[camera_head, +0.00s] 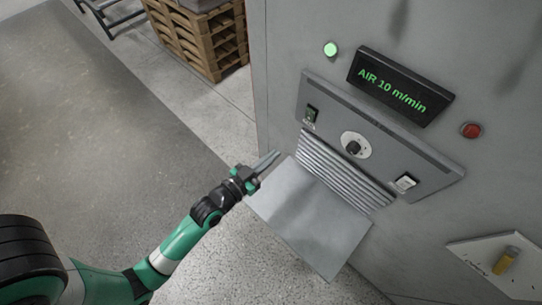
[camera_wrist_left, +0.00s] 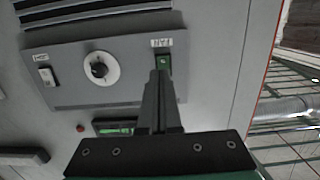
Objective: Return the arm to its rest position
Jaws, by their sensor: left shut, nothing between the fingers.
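My left arm is green and black and reaches in from the lower left in the head view. Its gripper (camera_head: 276,154) is shut and empty, in front of the grey cabinet (camera_head: 285,80) and beside the upper left edge of the sloped metal plate (camera_head: 310,220). In the left wrist view the shut fingers (camera_wrist_left: 158,76) overlap the lower part of the green FAN switch (camera_wrist_left: 164,60); I cannot tell whether they touch it. In the head view the fingertips appear apart from the green switch (camera_head: 312,114). My right gripper is not in view.
The control panel (camera_head: 385,145) holds a dial (camera_head: 353,147) and a white switch (camera_head: 405,182). Wooden pallets (camera_head: 205,40) stand behind. Floor at left is clear.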

